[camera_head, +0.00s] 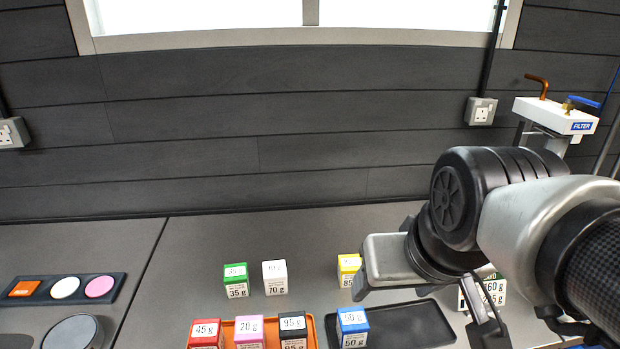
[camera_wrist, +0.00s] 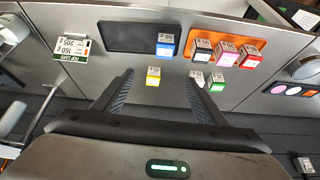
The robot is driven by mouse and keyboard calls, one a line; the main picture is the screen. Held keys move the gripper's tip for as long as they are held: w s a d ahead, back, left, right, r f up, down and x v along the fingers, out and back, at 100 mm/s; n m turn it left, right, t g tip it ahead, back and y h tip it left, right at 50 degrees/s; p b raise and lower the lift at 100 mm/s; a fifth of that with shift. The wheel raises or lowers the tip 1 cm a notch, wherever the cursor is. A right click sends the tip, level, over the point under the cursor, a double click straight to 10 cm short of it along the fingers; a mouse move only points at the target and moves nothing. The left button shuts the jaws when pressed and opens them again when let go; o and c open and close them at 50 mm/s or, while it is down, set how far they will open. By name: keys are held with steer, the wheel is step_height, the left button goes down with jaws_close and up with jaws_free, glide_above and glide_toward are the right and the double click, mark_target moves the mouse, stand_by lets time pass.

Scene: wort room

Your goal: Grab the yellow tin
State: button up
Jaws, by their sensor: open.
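The yellow tin (camera_head: 348,268) is a small cube with a white label. It stands on the grey worktop, partly hidden behind my arm in the head view. In the wrist view the yellow tin (camera_wrist: 153,76) stands upright ahead of my gripper (camera_wrist: 160,92), near the middle between the fingertips and apart from both fingers. My gripper is open and holds nothing. In the head view my gripper (camera_head: 430,290) is just right of the yellow tin, with its fingers partly hidden.
White (camera_head: 275,277) and green (camera_head: 236,280) tins stand left of the yellow one. A label card (camera_head: 497,292) stands right.

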steer(key=w+a+f+y+p, duration=0.15)
steer(key=w+p, duration=0.25)
steer(key=w, duration=0.6)
steer(key=g+h+p, duration=0.1)
steer(key=h+p, duration=0.1)
steer(key=p, duration=0.2)
glide_toward(351, 265)
steer(key=b+x, duration=0.1)
steer(key=x, duration=0.2)
steer(key=b+x, duration=0.2)
steer(key=x, duration=0.2)
steer(key=shift+s+d, duration=0.25)
steer(key=shift+w+a+b+x, duration=0.1)
steer(key=shift+b+x, duration=0.2)
steer(key=shift+x, duration=1.25)
steer(key=shift+w+a+b+x, duration=0.15)
steer(key=shift+b+x, duration=0.1)
steer(key=shift+x, duration=1.25)
steer(key=shift+r, duration=0.1)
steer(key=c, duration=1.2)
